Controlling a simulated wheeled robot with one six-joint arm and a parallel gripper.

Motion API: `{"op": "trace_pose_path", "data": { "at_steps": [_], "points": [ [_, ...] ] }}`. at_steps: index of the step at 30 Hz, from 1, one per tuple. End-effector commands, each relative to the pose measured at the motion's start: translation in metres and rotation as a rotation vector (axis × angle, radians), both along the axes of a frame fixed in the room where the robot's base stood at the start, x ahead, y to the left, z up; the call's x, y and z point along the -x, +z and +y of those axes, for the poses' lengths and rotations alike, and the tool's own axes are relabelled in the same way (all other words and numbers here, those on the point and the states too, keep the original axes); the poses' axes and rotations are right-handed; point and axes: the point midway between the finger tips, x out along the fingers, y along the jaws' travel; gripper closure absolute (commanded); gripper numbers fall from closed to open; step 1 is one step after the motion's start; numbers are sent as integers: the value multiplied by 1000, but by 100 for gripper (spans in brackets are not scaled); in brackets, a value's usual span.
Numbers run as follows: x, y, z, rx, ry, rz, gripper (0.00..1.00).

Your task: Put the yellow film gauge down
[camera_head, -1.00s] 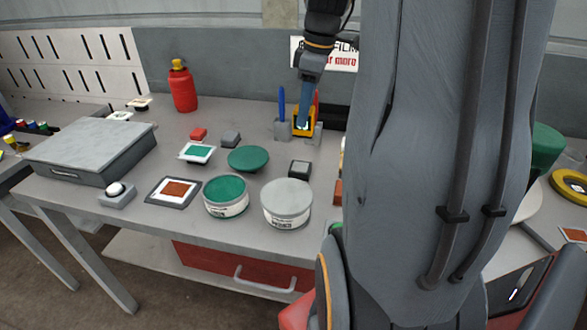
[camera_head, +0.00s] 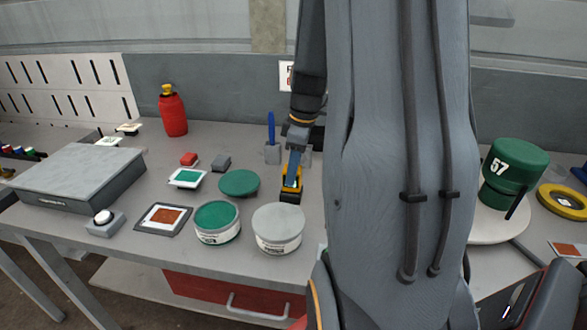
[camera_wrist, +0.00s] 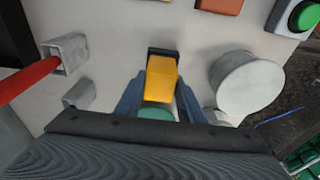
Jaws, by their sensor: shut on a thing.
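The yellow film gauge (camera_head: 291,182) is between the fingers of my gripper (camera_head: 293,170), which is shut on it. In the head view it is low over the bench, at a small dark block (camera_head: 290,197) behind the grey-lidded tub. In the wrist view the yellow gauge (camera_wrist: 161,80) sits between the two blue-grey fingers of my gripper (camera_wrist: 160,92), with the dark block (camera_wrist: 163,51) at its far end. I cannot tell whether gauge and block touch. A teal patch (camera_wrist: 156,113) shows at the gauge's near end.
The grey-lidded tub (camera_head: 278,228) stands close in front; the green-lidded tub (camera_head: 217,222) is left of it. A green disc (camera_head: 239,183) lies left of my gripper. A holder with a blue pen (camera_head: 271,135) stands behind. My arm hides the bench to the right.

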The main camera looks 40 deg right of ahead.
Motion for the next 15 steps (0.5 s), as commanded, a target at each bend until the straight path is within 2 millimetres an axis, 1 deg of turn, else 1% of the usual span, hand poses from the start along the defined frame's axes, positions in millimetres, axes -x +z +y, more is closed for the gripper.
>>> {"op": "trace_pose_path", "data": {
  "at_steps": [5,9,10,12,13,15],
  "points": [
    [0,1,0,1,0,-1,83],
    [0,-3,0,0,0,0,83],
    [0,-3,0,0,0,0,62],
    [0,-2,0,0,0,0,50],
    [0,-2,0,0,0,0,46],
    [0,-2,0,0,0,0,46]
  ]
}}
